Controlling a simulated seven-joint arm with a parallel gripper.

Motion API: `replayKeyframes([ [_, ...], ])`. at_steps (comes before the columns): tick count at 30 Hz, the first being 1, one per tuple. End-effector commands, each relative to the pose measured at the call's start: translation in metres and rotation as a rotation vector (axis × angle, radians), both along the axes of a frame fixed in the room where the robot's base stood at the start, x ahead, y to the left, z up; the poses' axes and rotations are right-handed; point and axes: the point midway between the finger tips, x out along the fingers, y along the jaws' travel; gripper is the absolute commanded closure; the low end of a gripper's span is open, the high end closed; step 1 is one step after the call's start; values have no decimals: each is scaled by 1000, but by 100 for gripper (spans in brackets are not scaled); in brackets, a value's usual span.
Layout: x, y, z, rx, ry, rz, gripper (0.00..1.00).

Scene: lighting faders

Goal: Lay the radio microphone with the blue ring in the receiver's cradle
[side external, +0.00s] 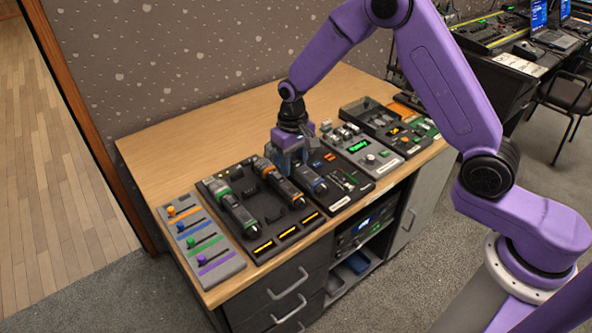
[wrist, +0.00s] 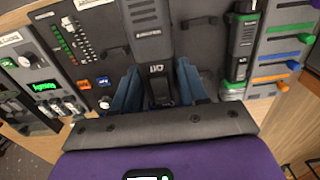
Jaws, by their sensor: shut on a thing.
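My gripper (side external: 290,168) points down and is shut on a dark microphone (side external: 312,183) with a blue ring. The wrist view shows this microphone (wrist: 150,35) between the blue fingers (wrist: 155,90), lying lengthwise away from the camera. It seems raised above the panels; its exact height is hard to tell. The dark receiver (side external: 276,239) lies left of it with three lit amber windows at its front. A green-ring microphone (side external: 238,211) lies in the receiver's left cradle. An orange-ring microphone (side external: 284,188) lies on its right side, close beside my gripper. The middle cradle (side external: 258,194) looks empty.
A grey fader panel (side external: 203,243) with coloured knobs stands at the left. A dark panel with sliders (side external: 350,180) lies right of the receiver, then a grey unit with a green display (side external: 358,145). The wooden tabletop (side external: 190,150) behind is clear.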

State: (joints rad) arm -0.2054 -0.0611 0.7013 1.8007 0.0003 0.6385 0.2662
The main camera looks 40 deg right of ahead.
Motion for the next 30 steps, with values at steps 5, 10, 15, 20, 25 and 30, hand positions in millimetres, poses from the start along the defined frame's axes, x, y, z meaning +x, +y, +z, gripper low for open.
replayKeyframes([
  [5,47,-34,-19,0,-1,-6,100],
  [10,78,-65,-35,0,-1,-4,100],
  [15,96,-86,-45,0,-2,-1,100],
  [20,101,-94,-50,0,0,-1,100],
  [25,102,-95,-57,0,-1,0,100],
  [30,101,-94,-70,0,-1,0,100],
])
